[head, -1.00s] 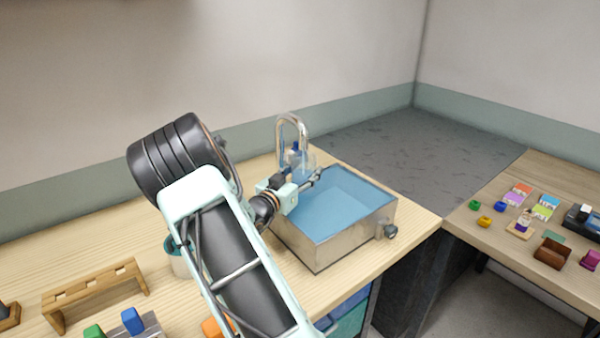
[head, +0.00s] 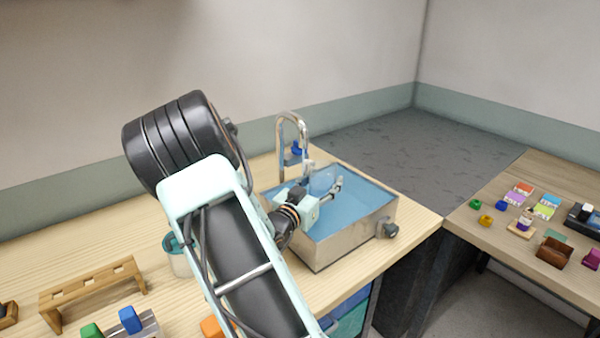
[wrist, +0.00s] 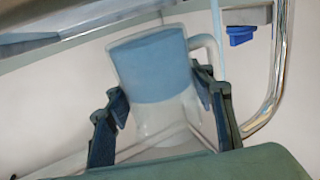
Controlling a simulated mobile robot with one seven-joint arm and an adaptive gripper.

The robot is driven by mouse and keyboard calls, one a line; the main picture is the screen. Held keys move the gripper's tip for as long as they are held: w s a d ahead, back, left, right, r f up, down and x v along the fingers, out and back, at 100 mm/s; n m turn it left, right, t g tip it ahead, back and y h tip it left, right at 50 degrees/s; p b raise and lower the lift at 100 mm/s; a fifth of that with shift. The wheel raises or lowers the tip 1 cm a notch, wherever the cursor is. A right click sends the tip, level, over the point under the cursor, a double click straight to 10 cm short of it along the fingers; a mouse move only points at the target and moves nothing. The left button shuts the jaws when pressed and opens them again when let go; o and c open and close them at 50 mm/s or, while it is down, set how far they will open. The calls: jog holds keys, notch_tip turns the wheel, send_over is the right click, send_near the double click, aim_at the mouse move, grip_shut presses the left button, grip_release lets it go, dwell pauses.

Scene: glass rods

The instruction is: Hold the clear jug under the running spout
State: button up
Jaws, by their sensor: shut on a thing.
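The clear jug (head: 322,181) is held over the basin, to the right of and lower than the spout (head: 307,150). In the wrist view, which is upside down, the jug (wrist: 148,68) sits between the fingers of my gripper (wrist: 165,102), which is shut on it. Blue fills about half of the jug, at its base end, and looks like water. A thin pale stream (wrist: 215,35) runs beside the jug, at its handle side. It seems to pass the handle rather than enter the mouth. My gripper (head: 336,186) partly hides the jug in the head view.
The metal-walled basin (head: 345,245) holds blue water, with a knob (head: 391,229) on its side. A blue tap handle (head: 296,148) is by the spout. Small items lie on the right table (head: 470,235).

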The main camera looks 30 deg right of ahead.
jog(key=shift+s+d+b, duration=0.15)
jog(key=shift+s+b, duration=0.05)
jog(key=shift+s, duration=1.3)
jog(key=shift+s+d+b, duration=0.1)
jog(key=shift+s+b, duration=0.1)
jog(key=shift+s, duration=1.25)
